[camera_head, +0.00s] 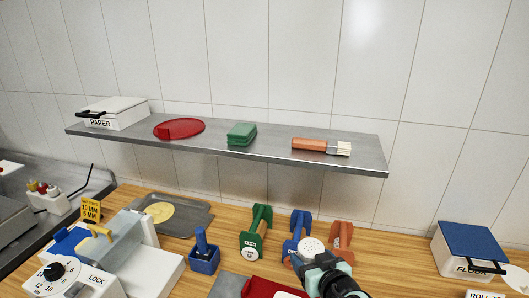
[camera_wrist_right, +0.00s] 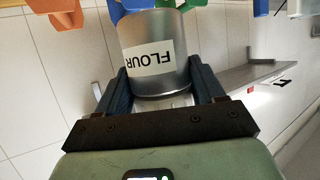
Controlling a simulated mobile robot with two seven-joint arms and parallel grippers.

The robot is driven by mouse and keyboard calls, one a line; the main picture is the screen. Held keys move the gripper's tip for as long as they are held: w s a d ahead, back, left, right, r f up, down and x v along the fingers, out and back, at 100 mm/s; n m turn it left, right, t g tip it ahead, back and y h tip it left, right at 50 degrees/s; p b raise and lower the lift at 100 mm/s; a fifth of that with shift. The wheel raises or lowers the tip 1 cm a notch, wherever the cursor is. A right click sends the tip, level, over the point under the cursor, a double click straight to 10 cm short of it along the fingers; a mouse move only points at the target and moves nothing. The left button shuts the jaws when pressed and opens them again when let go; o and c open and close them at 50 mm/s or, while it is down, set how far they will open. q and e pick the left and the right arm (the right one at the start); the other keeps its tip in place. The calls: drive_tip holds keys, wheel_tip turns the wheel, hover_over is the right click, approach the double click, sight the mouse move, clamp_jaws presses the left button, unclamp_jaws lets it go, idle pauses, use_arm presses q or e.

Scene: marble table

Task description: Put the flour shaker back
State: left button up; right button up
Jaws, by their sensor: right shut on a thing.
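The flour shaker (camera_wrist_right: 152,62) is a silver metal can with a white FLOUR label, seen upside down in the right wrist view. My right gripper (camera_wrist_right: 161,75) is shut on it, one dark finger on each side. In the head view the shaker's pale perforated top (camera_head: 311,246) shows just beyond the right gripper (camera_head: 322,266), near the blue and orange stands. The gripper hides most of the can there, and I cannot tell whether its base touches the table. My left gripper is not in view.
A green stand (camera_head: 256,232), a blue stand (camera_head: 299,224) and an orange stand (camera_head: 341,234) are close by. A blue-lidded FLOUR bin (camera_head: 470,248) is at the right. A metal shelf (camera_head: 270,145) hangs above, holding a brush (camera_head: 320,146).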

drive_tip(key=w+d+f+m+h, duration=0.1)
drive_tip(key=d+f+m+h, duration=0.1)
drive_tip(key=f, duration=0.4)
drive_tip(key=d+f+m+h, duration=0.3)
drive_tip(key=f+m+h, duration=0.1)
drive_tip(key=f, duration=0.3)
drive_tip(key=shift+w+h, duration=0.4)
drive_tip(key=shift+h, duration=0.1)
